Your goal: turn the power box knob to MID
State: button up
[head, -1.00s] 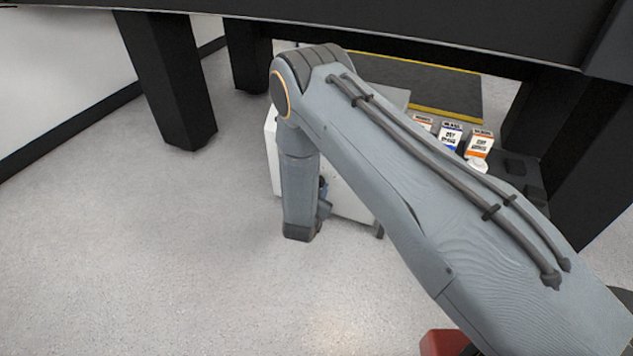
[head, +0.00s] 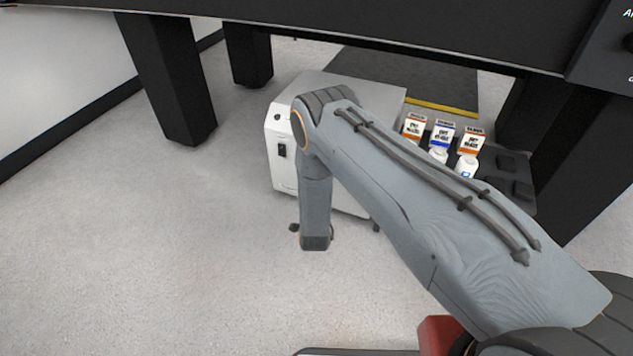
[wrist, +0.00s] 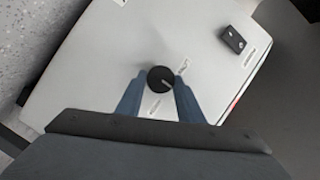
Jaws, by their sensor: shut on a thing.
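The power box (head: 283,180) is a white cabinet on the floor under the table, partly hidden behind my arm in the head view. Its pale face (wrist: 100,60) fills most of the wrist view. The round black knob (wrist: 160,77) has a light pointer mark and small printed labels around it, too small to read. My gripper (wrist: 157,86) has its two blue-grey fingers on either side of the knob and is shut on it. In the head view my arm hides the knob and the fingers.
A black rocker switch (wrist: 232,40) sits on the same face, apart from the fingers. Black table legs (head: 172,80) stand around. White bottles (head: 466,167) with label cards stand on a dark tray right of the box. Floor at left (head: 150,240) is clear.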

dwell(0.4)
jog(key=o, duration=1)
jog(key=shift+o, duration=0.2)
jog(key=shift+s, duration=0.1)
jog(key=s+r+p, duration=0.1)
jog(key=s+p, duration=0.2)
jog(key=s, duration=0.4)
jog(key=shift+s, duration=0.25)
